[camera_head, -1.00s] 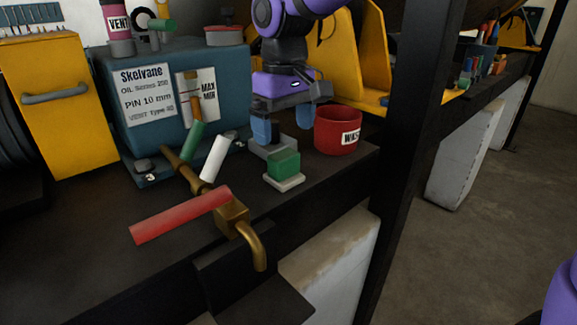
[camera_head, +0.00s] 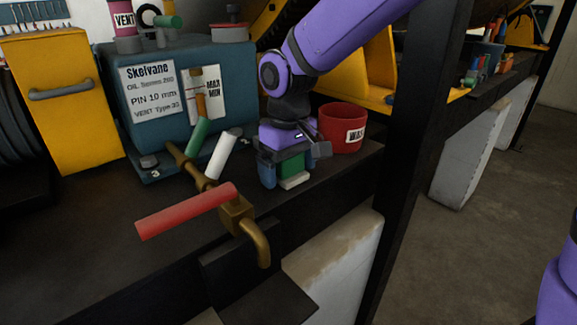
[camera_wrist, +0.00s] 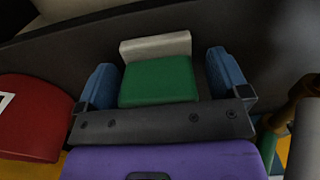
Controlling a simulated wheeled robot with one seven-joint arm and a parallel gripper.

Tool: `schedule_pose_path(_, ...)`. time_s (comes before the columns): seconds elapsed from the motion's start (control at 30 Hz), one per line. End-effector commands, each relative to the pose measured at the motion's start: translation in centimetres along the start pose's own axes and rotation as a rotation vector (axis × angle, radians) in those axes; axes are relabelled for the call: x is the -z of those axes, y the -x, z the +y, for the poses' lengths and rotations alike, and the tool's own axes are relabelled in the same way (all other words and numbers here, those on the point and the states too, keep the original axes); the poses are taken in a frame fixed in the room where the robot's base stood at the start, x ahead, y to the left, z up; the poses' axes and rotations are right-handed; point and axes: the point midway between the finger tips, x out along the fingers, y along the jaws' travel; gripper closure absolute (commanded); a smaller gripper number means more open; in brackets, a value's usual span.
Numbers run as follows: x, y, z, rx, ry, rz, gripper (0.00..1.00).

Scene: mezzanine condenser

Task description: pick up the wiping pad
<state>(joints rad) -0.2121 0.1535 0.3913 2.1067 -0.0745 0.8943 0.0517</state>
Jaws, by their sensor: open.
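The wiping pad has a green block (camera_head: 293,166) on a pale base (camera_head: 294,181) and stands on the dark bench near its front edge. In the wrist view its green part (camera_wrist: 159,80) and pale part (camera_wrist: 156,46) show between my fingers. My gripper (camera_head: 282,172) is open, with its blue fingertips low on either side of the pad. In the wrist view a gap shows beside the pad at each finger. The purple gripper body hides the pad's top in the head view.
A red cup (camera_head: 342,128) stands right behind the pad. A brass valve with a red handle (camera_head: 187,211) is to the left, with a white cylinder (camera_head: 222,154) close by. The blue machine (camera_head: 150,101) stands behind. A black post (camera_head: 414,130) rises at the right.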

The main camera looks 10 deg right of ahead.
Motion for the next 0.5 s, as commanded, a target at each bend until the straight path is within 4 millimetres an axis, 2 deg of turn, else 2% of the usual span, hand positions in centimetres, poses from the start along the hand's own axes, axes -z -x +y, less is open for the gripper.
schedule_pose_path(0.07, 0.0, 0.02, 0.0, 0.0, 0.0, 0.0, 0.06)
schedule_pose_path(0.17, 0.0, 0.03, 0.0, 0.0, 0.0, 0.0, 0.27)
schedule_pose_path(0.3, 0.0, 0.04, 0.0, 0.0, 0.0, 0.0, 0.59)
schedule_pose_path(0.4, 0.01, 0.06, 0.0, 0.0, 0.0, 0.001, 0.67)
schedule_pose_path(0.5, 0.01, 0.06, 0.0, 0.0, 0.0, 0.001, 0.67)
